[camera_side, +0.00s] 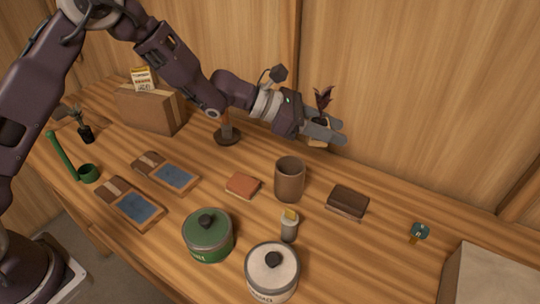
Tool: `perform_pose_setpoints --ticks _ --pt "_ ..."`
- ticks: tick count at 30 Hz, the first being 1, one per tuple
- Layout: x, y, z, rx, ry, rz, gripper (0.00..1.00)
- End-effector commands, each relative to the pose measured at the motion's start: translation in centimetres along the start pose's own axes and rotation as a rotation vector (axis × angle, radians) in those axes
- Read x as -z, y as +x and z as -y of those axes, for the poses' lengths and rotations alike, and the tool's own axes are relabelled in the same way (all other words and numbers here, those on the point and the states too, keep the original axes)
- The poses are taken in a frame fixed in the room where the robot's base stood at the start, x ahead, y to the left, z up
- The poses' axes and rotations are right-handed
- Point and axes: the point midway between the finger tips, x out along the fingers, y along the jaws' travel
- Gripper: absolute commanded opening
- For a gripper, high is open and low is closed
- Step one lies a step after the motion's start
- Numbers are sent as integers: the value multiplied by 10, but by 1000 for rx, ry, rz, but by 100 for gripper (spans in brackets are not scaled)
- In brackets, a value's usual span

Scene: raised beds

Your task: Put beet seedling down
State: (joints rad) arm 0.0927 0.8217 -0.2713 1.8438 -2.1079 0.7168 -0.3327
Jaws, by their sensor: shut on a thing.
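The beet seedling (323,100) has dark red leaves that rise above my gripper (326,132). My gripper is shut on it near the back of the wooden bench, in front of the plank wall. The fingers hide most of the seedling's lower part. A small tan piece (317,143) shows just below the fingers. I cannot tell whether it touches the bench.
A brown cup (289,182), dark block (347,202), reddish block (242,186) and small bottle (289,228) stand mid-bench. Green (208,238) and white (272,275) lidded tins are in front. Another potted seedling (85,132) stands left.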

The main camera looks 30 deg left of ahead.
Motion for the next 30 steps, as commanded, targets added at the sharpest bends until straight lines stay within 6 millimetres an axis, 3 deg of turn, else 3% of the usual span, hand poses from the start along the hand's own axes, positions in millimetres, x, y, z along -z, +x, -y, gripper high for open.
perform_pose_setpoints --ticks 1,3,6,15,26,30 --pt "7 -17 -26 -48 -20 1 0" --pt "15 -38 -54 -101 -43 1 0" --pt "25 -63 -83 -159 -66 2 0" --pt "44 -108 -128 -257 -107 3 0" --pt "92 -88 -128 -257 -110 1 0" --pt "124 -75 -127 -256 -113 0 0"
